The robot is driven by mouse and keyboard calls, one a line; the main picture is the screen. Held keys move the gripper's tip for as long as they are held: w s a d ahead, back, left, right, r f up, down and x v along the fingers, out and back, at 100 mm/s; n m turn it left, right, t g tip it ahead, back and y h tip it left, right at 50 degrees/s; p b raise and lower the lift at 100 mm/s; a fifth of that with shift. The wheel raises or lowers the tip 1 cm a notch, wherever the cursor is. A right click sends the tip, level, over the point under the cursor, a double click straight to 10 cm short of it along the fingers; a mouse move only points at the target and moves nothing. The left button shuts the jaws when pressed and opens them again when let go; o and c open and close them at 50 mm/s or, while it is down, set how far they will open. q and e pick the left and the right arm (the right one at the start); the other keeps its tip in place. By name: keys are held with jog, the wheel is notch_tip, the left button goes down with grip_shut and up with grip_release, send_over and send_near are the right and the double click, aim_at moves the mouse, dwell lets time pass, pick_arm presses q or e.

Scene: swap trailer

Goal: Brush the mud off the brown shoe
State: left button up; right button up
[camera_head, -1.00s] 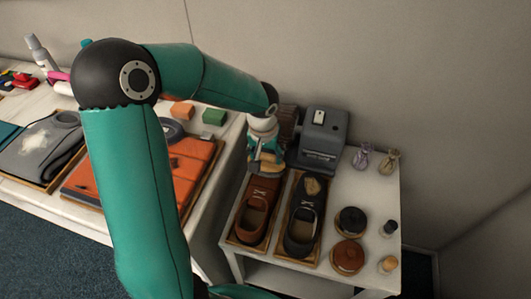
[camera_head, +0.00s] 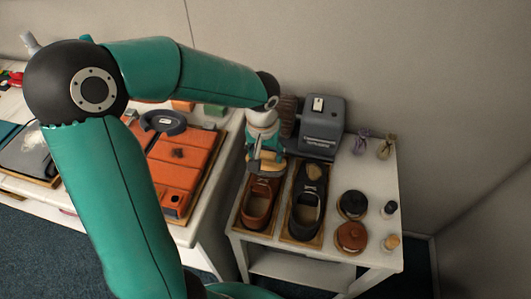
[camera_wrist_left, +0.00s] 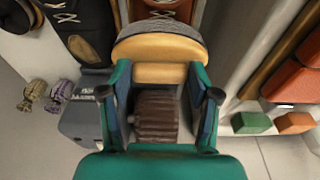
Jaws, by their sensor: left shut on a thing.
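The brown shoe (camera_head: 260,205) lies on a wooden tray at the left of the white stand, its toe end toward the wall. My left gripper (camera_head: 264,147) is shut on a wooden brush (camera_head: 268,166) over that toe end. In the left wrist view, the gripper (camera_wrist_left: 160,98) holds the brush (camera_wrist_left: 160,72), with its grey bristles (camera_wrist_left: 160,43) facing the shoe. The shoe's laces (camera_wrist_left: 164,15) show beyond the brush. The brush hides the toe, so I cannot tell whether it touches or whether mud is there. My right gripper is out of view.
A black shoe (camera_head: 305,212) with a tan patch on its toe stands close to the right. A grey machine (camera_head: 321,128) with a brown roller (camera_head: 288,112) is behind. Round tins (camera_head: 351,236), small bottles and pouches occupy the stand's right side. A table with an orange item (camera_head: 183,165) is left.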

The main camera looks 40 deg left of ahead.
pick_arm(q)
jog(key=shift+s+a+r+p, duration=0.1)
jog(key=shift+r+p, duration=1.5)
jog(key=shift+r, duration=1.05)
